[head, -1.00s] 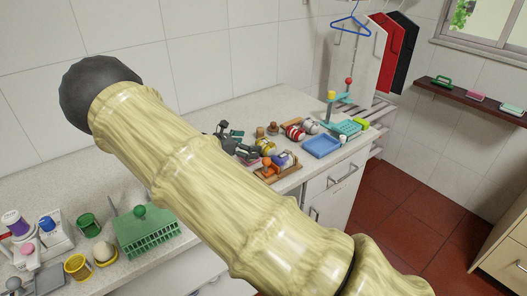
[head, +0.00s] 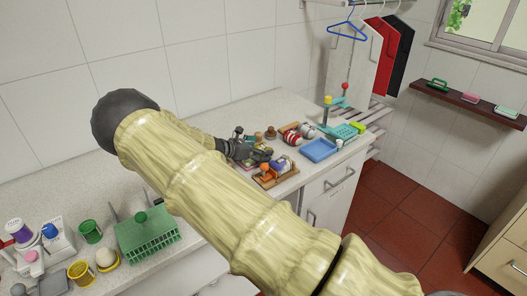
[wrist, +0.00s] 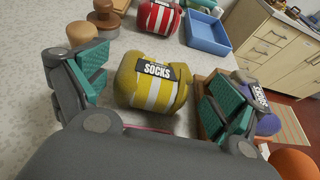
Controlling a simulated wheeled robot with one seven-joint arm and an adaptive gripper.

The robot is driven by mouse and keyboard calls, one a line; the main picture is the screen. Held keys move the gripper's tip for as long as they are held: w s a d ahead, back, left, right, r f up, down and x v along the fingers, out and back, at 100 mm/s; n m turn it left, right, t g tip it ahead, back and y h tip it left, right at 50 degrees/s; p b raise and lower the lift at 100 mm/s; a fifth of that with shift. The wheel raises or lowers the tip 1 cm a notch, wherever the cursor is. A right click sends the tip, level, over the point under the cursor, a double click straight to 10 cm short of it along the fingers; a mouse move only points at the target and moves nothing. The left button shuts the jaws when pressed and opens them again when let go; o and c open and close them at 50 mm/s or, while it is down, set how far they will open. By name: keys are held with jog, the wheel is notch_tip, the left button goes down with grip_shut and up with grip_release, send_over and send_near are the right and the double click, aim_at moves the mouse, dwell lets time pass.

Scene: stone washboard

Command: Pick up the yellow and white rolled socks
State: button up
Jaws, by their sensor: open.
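The yellow and white rolled socks (wrist: 152,84) lie on the counter in the wrist view, with a dark label reading "SOCKS" on top. My gripper (wrist: 150,92) is open, with one grey and teal finger on the left of the socks and the other on the right. The socks sit between the fingers, and I see a gap on the left side; the right finger is close to them. In the head view my gripper (head: 250,150) is low over the counter among the items, and it hides the yellow socks there.
Red and white rolled socks (wrist: 158,16) and a blue tray (wrist: 207,34) lie beyond. Wooden knobbed pieces (wrist: 103,14) stand at the left. A wooden tray (head: 283,179) with purple and orange items is close on the right. A green dish rack (head: 146,233) stands farther left on the counter (head: 262,110).

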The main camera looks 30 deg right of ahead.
aim_at(264, 147)
jog(key=p+x, duration=0.1)
jog(key=x, duration=0.2)
jog(key=shift+w+d+r, duration=0.1)
jog(key=shift+w+d, duration=0.05)
jog(key=c, duration=1.1)
jog(key=shift+r, duration=0.15)
